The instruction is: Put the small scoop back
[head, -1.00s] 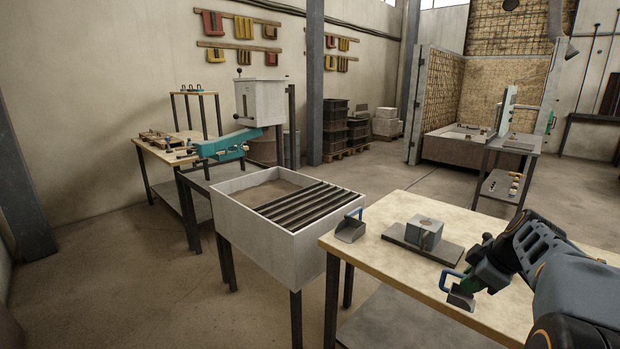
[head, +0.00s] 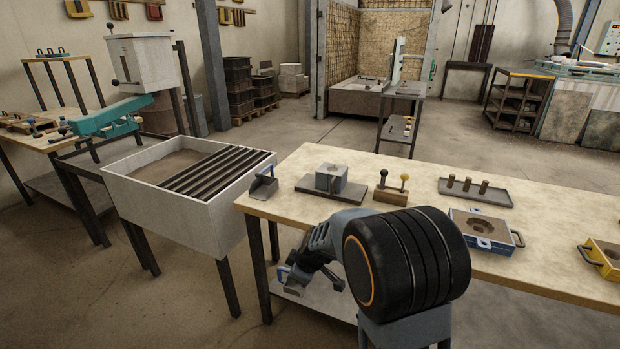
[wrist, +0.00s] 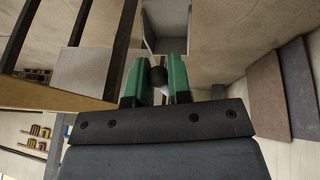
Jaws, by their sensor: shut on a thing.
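My gripper (wrist: 159,85) is shut on the small scoop, with its green fingers closed on a dark round grip. The small scoop's grey pan (wrist: 167,28) shows beyond the fingertips in the wrist view. In the head view the small scoop (head: 294,287), with a blue handle, hangs at my gripper in front of the workbench (head: 330,230), below its top and near its left end. A second scoop (head: 264,187) with a grey pan and blue handle stands on the bench's left end and looks larger. My arm hides part of the bench's front edge.
A grey block (head: 331,178) on a dark plate, a stand with two knobs (head: 391,191), a tray with pegs (head: 476,190) and a blue-grey mould (head: 482,231) stand on the bench. A barred sand box (head: 180,204) adjoins it at left. Bare wood lies at the bench's front left.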

